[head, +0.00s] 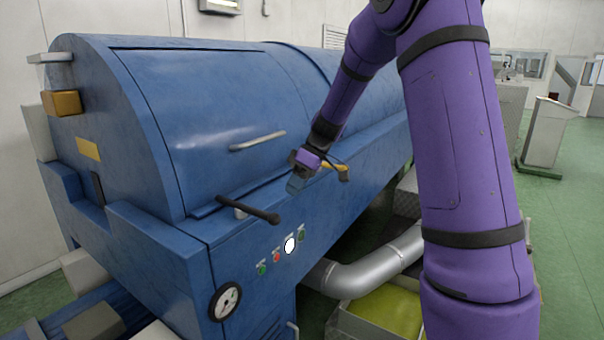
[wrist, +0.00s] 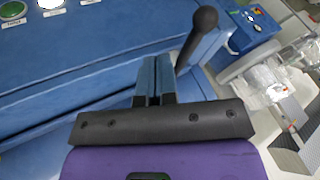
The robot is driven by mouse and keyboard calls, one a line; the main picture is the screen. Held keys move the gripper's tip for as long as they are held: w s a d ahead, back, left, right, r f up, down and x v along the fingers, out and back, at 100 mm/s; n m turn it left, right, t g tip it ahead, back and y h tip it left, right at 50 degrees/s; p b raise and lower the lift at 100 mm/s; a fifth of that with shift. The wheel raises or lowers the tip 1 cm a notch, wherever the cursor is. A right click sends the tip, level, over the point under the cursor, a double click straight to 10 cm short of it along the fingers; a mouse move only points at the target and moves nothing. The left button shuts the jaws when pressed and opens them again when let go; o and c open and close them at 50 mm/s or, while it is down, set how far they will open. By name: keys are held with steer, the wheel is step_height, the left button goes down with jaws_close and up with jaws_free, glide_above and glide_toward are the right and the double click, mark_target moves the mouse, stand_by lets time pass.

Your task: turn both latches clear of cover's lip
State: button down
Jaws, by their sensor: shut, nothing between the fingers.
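The blue cover (head: 215,95) is down on the blue machine, with its lip (head: 215,205) along the lower front edge. One latch, a black lever (head: 250,210) with a rounded end, lies across the lip, slanting down to the right. A yellow piece with a dark part (head: 342,171) sits farther right along the edge. It may be the other latch; my arm partly hides it. My gripper (head: 294,184) is shut and empty, just above the front edge between them. In the wrist view its fingers (wrist: 154,80) are together beside a black-knobbed lever (wrist: 202,25). Contact cannot be told.
Coloured buttons (head: 290,245) and a round gauge (head: 225,301) are on the machine's front. A pale handle bar (head: 257,141) stands out from the cover. A silver pipe (head: 365,270) runs below right. Green floor (head: 560,215) is open at the far right.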

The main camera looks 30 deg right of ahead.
steer(key=s+a+f, duration=0.2)
steer(key=a+f, duration=0.1)
steer(key=a, duration=0.1)
steer(key=shift+s+a, duration=0.2)
steer(key=shift+a, duration=0.15)
steer(key=shift+s+a, duration=0.1)
steer(key=shift+a, duration=0.05)
